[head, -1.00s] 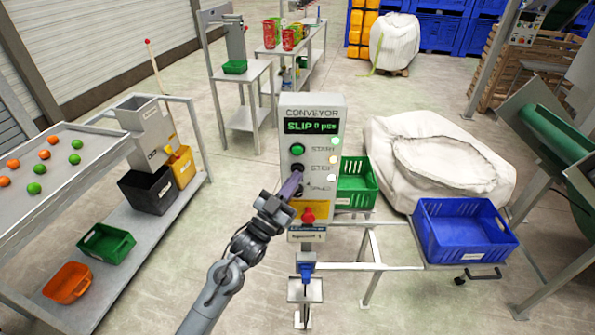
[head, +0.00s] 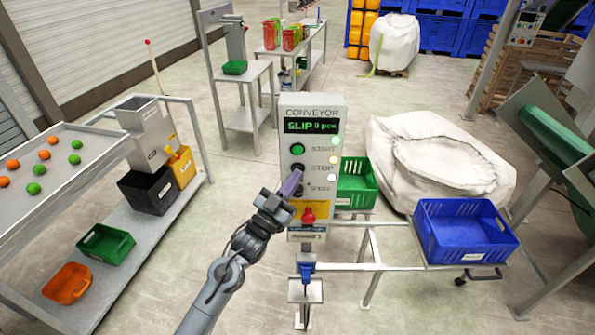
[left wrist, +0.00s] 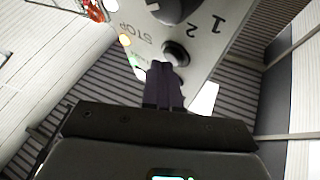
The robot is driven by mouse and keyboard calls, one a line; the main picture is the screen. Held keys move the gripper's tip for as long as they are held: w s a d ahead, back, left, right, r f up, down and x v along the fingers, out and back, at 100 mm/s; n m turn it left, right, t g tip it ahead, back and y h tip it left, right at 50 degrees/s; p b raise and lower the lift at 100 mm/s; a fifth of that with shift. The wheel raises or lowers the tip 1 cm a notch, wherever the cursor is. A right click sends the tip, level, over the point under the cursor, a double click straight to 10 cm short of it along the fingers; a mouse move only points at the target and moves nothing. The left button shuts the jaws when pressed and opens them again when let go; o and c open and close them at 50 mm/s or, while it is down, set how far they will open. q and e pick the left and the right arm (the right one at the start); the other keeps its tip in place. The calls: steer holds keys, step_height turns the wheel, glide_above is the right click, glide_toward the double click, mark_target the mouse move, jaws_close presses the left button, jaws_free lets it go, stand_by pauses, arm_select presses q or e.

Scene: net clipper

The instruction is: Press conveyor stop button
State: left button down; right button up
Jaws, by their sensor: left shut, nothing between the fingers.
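The grey conveyor control box (head: 311,112) stands upright at the middle of the head view, its display lit green. The black stop button (head: 297,168) sits below the green start button (head: 298,149). In the left wrist view the stop button (left wrist: 176,53) shows as a dark round cap beside the STOP lettering. My left gripper (head: 296,175) is shut and empty, its purple fingertips just in front of the stop button. They also show close to it in the left wrist view (left wrist: 165,68); I cannot tell if they touch. The speed knob is mostly hidden in the head view. My right gripper is not in view.
A red knob (head: 308,215) sits low on the box. A green crate (head: 356,186) stands behind it, and a blue crate (head: 466,233) is to the right. A sorting table (head: 75,190) with orange and green balls is at left. Floor between table and box is clear.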

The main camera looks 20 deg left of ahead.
arm_select(q)
steer(key=shift+w, duration=0.15)
stand_by(0.5)
steer(key=shift+s+d+p, duration=0.25)
steer(key=shift+s+p, duration=0.25)
steer(key=shift+s, duration=0.3)
steer(key=shift+s+d+p, duration=0.3)
steer(key=shift+s+p, duration=0.15)
steer(key=shift+s, duration=0.35)
steer(key=shift+s+d+p, duration=0.25)
steer(key=shift+s+p, duration=0.25)
steer(key=shift+s, duration=0.3)
steer(key=shift+s+d+p, duration=0.3)
steer(key=shift+s+p, duration=0.15)
steer(key=shift+s, duration=0.35)
